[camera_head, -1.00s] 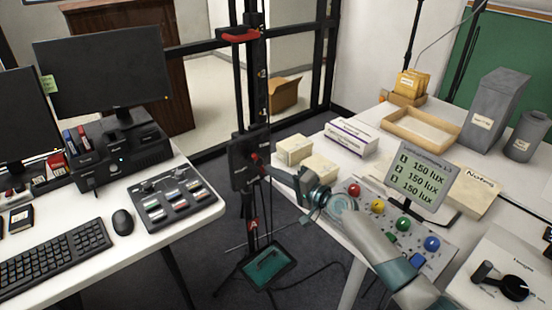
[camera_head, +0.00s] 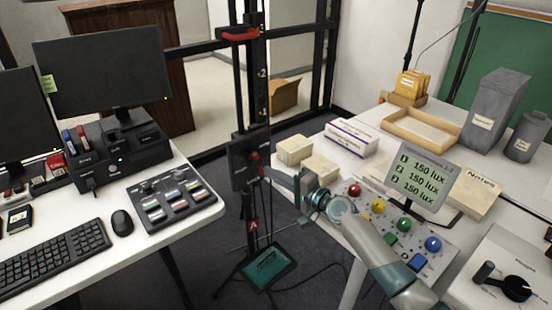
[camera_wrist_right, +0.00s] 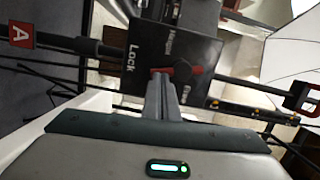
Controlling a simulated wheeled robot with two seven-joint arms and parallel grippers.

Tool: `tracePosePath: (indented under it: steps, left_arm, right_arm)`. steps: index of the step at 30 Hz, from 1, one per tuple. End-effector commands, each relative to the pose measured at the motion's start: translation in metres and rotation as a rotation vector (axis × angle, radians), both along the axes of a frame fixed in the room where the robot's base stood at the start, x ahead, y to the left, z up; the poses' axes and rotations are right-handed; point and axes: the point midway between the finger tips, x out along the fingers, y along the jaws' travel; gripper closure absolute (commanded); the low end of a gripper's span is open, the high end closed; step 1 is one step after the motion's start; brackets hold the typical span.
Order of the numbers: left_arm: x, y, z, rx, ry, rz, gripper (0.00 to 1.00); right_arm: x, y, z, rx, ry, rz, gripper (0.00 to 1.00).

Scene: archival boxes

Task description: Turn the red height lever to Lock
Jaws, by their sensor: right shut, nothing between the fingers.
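The red height lever (camera_head: 254,157) is on a black box (camera_head: 240,172) on the dark upright stand. In the right wrist view the red lever (camera_wrist_right: 188,70) lies across the box face. The word Lock (camera_wrist_right: 131,58) is printed to its left, with other lettering above and at the right. My right gripper (camera_head: 270,173) is shut, with its fingertips at the lever. In the wrist view the fingers (camera_wrist_right: 162,82) overlap the lever's left part and hide some of it. I cannot tell whether they touch it. My left gripper is not in view.
The right table (camera_head: 345,172) holds small cream boxes, a button panel and a lux display (camera_head: 422,180) near my right arm. The left desk (camera_head: 190,205) carries a keyboard, mouse and slider panel. A red handle (camera_head: 239,34) is higher on the stand. Cables lie on the floor.

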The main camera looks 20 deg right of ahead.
Motion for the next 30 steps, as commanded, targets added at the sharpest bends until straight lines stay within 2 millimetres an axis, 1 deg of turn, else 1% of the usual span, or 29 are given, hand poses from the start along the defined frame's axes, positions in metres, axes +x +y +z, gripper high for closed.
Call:
tracePosePath:
  steps: [11,17,22,26,30]
  left_arm:
    - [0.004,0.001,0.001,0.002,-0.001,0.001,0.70]
    - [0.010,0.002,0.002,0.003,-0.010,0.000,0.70]
    - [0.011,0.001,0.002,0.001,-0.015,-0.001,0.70]
    - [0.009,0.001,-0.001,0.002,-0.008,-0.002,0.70]
    - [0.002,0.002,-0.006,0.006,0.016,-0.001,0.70]
  right_arm:
    - [-0.001,0.000,0.000,0.009,0.003,0.000,1.00]
    - [-0.011,-0.007,0.000,0.007,0.003,0.000,1.00]
    - [-0.031,-0.019,-0.001,0.007,0.004,0.000,1.00]
    - [-0.051,-0.030,-0.002,0.006,0.004,0.000,1.00]
    - [-0.072,-0.043,-0.002,0.006,0.004,0.000,1.00]
